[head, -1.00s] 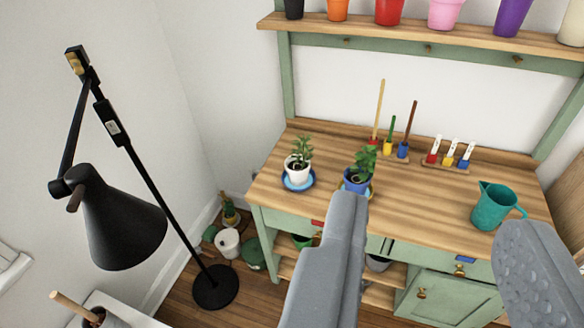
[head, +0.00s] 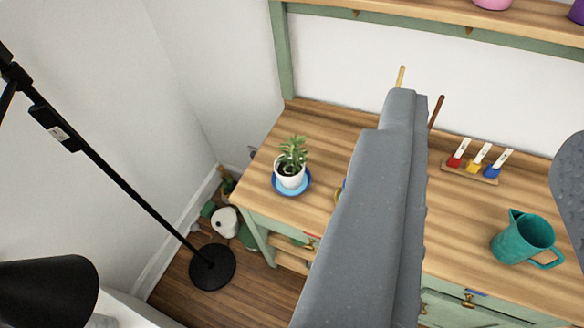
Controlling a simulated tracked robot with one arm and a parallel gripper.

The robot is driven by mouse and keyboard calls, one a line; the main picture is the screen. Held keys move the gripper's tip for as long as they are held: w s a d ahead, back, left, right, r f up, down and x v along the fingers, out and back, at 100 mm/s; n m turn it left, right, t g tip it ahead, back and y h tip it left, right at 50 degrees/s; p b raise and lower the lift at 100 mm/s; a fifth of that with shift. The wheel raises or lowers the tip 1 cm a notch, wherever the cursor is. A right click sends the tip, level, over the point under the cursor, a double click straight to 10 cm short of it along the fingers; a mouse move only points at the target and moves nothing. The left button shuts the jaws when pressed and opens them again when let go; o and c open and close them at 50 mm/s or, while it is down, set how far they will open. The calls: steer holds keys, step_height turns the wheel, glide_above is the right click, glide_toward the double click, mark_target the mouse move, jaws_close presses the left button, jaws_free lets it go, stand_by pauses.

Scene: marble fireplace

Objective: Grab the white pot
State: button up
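A white pot (head: 290,179) with a green leafy plant (head: 292,153) stands upright on a blue saucer (head: 304,187) near the left end of the wooden bench top. My gripper (head: 490,125) is open, with its two grey fingers wide apart and nothing between them that it holds. Both fingers are to the right of the white pot in the picture and apart from it. The left finger hides most of the blue potted plant. Another whitish pot (head: 225,221) is on the floor left of the bench.
A teal jug (head: 524,239) and a rack of coloured labelled markers (head: 477,163) stand on the right of the bench (head: 455,215). A black floor lamp (head: 115,185) is at the left. A shelf (head: 420,14) runs above.

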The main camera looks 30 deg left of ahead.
mark_target(291, 179)
steer(key=shift+d, duration=0.15)
steer(key=o, duration=1.4)
steer(key=w+f, duration=0.2)
steer(key=w, duration=0.1)
steer(key=shift+h, duration=0.3)
steer(key=w+a+f+n+t+b, duration=0.1)
steer(key=w+a+f+b, duration=0.1)
steer(key=w+f, duration=0.8)
steer(key=w+a+f+n+b, duration=0.1)
steer(key=w+a+f+b, duration=0.15)
steer(key=w+f, duration=0.75)
steer(key=w+a+f+n+g+y+b, duration=0.1)
steer(key=a+f+y, duration=0.3)
steer(key=f, duration=0.7)
steer(key=a+f+n+g+y, duration=0.1)
steer(key=a+f+n+y, duration=0.1)
steer(key=a+f, duration=0.65)
steer(key=w+a+f+n+g+y+b, duration=0.1)
steer(key=a+f+y, duration=0.15)
steer(key=f, duration=1.15)
steer(key=b+x, duration=0.1)
steer(key=x, duration=0.3)
steer(key=b+x, duration=0.1)
steer(key=x, duration=0.2)
steer(key=shift+w, duration=0.45)
steer(key=shift+b+x, duration=0.9)
steer(key=shift+x, duration=1.7)
